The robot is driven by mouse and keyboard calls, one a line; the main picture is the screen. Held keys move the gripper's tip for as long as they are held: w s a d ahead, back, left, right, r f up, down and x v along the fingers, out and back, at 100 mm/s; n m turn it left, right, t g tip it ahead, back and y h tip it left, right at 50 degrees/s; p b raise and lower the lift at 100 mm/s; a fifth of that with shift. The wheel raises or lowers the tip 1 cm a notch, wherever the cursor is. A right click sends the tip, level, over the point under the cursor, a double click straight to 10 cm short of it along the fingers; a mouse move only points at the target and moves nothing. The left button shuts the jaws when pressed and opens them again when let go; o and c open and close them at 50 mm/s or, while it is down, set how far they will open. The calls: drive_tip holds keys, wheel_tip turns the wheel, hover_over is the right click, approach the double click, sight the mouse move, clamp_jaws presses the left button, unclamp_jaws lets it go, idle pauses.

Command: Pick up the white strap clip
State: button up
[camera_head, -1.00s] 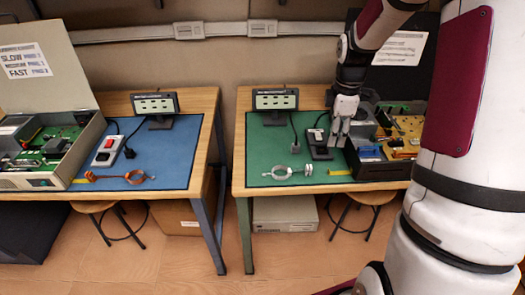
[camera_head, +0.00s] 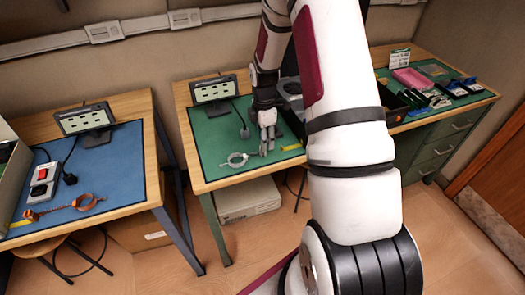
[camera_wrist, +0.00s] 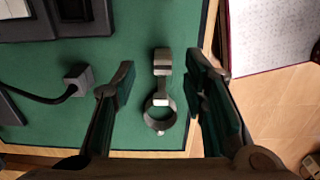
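The white strap clip (camera_head: 246,158) lies on the green mat (camera_head: 213,148) of the middle table, left of my gripper (camera_head: 266,152) in the head view. In the wrist view the clip (camera_wrist: 162,66) looks grey, with a round ring at its lower end and a band running upward. My gripper (camera_wrist: 160,98) is open there, one dark finger on each side of the clip, with clear gaps to both. The fingers look to be above the mat, not touching the clip. My arm hides part of the table's right side.
A black cable with a plug (camera_wrist: 78,80) lies left of the clip. A small display (camera_head: 213,90) stands at the mat's back. A yellow strip (camera_head: 291,147) lies right of my gripper. An orange strap clip (camera_head: 85,201) lies on the blue mat of the left table.

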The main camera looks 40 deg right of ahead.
wheel_tip(320, 180, down, 5)
drive_tip(key=shift+s+a+r+p, duration=0.1)
drive_tip(key=shift+s+p, duration=0.05)
drive_tip(key=shift+p, duration=0.15)
drive_tip(key=shift+c, duration=0.6)
drive_tip(key=c, duration=0.7)
